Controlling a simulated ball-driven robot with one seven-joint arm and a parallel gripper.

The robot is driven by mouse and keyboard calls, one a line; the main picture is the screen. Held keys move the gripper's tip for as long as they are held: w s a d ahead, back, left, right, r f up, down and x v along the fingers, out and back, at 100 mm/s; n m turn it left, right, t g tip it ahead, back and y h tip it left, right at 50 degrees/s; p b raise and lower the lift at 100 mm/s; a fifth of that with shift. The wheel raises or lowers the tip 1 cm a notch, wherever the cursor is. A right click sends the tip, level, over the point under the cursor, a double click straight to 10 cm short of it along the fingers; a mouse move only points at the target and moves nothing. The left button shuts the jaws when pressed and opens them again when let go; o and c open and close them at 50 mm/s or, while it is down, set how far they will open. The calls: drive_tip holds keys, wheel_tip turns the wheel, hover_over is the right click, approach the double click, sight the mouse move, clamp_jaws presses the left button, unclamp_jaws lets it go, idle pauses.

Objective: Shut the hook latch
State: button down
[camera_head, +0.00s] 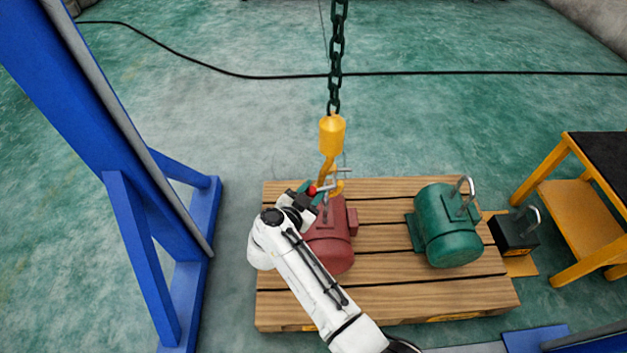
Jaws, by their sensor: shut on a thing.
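A yellow hook (328,167) hangs from a dark chain (336,60) above the wooden pallet. Its lower end is next to the top of a red motor (332,245). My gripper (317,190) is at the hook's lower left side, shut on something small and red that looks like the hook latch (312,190). The latch is too small to tell whether it is open or shut. My white arm covers part of the red motor. A thin grey metal piece (342,171) shows beside the hook; whether it is the motor's lifting ring is unclear.
A green motor (447,228) with a metal ring stands on the right of the pallet (440,295). A small dark block (514,235) with a ring sits beyond it, near a yellow table (573,215). A blue frame (135,170) stands on the left. The floor behind is clear except for a black cable (430,74).

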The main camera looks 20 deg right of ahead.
sight(310, 187)
drive_tip(key=r+p, duration=0.1)
drive_tip(key=p, duration=0.1)
drive_tip(key=r+m+y+p, duration=0.1)
drive_tip(key=p, duration=0.2)
drive_tip(key=r+m+y+p, duration=0.1)
drive_tip(key=p, duration=0.2)
drive_tip(key=shift+w+a+r, duration=0.2)
drive_tip(key=shift+w+r, duration=0.05)
drive_tip(key=shift+r, duration=0.05)
drive_tip(key=r+m+y+p, duration=0.1)
drive_tip(key=m+y+p, duration=0.1)
drive_tip(key=p, duration=0.4)
drive_tip(key=shift+d+r+p, duration=0.1)
drive_tip(key=shift+r+p, duration=0.25)
drive_tip(key=m+y+p, duration=0.1)
drive_tip(key=p, duration=0.2)
drive_tip(key=d+r+m+y+p, duration=0.1)
drive_tip(key=p, duration=0.2)
drive_tip(key=shift+r+t, duration=0.25)
drive_tip(key=shift+t, duration=0.05)
drive_tip(key=shift+s+d+r+m+y+p, duration=0.15)
drive_tip(key=shift+m+y+p, duration=0.4)
drive_tip(key=shift+p, duration=0.7)
drive_tip(key=shift+d+y+p, duration=0.1)
drive_tip(key=shift+y+p, duration=0.15)
drive_tip(key=shift+p, duration=0.05)
